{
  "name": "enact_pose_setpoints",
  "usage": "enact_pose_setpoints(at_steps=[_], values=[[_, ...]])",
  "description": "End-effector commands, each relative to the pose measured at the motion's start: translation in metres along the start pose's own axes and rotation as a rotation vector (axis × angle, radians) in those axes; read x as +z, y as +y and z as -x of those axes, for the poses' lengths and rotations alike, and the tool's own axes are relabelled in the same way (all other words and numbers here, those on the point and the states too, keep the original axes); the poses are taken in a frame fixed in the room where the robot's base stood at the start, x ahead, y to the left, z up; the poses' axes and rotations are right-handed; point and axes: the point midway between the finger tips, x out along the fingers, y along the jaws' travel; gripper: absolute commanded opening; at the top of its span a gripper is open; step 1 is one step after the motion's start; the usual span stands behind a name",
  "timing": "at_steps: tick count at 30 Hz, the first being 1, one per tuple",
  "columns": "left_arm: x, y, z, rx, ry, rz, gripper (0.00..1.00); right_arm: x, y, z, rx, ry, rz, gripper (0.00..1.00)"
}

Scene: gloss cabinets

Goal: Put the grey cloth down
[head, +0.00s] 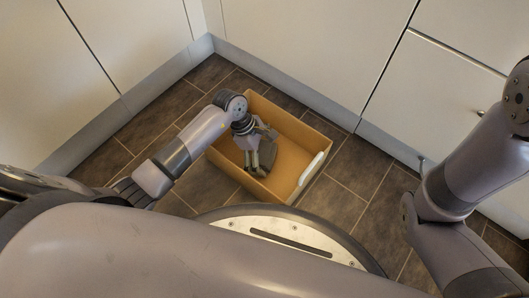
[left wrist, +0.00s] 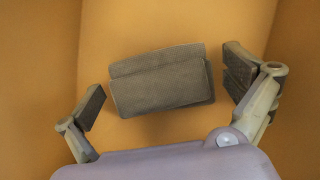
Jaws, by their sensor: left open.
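The grey cloth (left wrist: 162,80) is a folded bundle lying on the orange-tan bottom of a box, seen in the left wrist view. In the head view the cloth (head: 267,153) shows partly beside my left gripper's fingers. My left gripper (head: 256,157) reaches down into the box. In the left wrist view its fingers (left wrist: 166,92) stand wide apart, one on each side of the cloth, with gaps between. My right gripper is out of view; only part of the right arm shows at the right.
The open tan box (head: 297,147) stands on the dark tiled floor (head: 150,120), with a white handle (head: 311,168) on its right side. White cabinets (head: 310,40) rise behind and at the left. Tiled floor is free around the box.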

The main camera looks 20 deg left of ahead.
Motion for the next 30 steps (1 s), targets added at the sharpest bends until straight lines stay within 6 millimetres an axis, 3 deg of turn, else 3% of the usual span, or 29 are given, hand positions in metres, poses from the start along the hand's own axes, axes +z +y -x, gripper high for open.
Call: enact_pose_setpoints(at_steps=[5, 18, 24, 30], values=[[0.002, 0.000, 0.015, 0.001, 0.002, 0.000, 1.00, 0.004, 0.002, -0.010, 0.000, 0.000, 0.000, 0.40], [0.002, 0.001, 0.103, 0.001, 0.002, -0.001, 1.00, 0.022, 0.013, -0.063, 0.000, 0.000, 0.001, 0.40], [0.001, 0.000, 0.121, 0.000, 0.001, 0.000, 1.00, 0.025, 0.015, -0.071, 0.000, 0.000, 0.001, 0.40], [0.001, 0.000, 0.122, -0.001, 0.000, 0.000, 1.00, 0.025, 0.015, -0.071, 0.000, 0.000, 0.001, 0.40]])
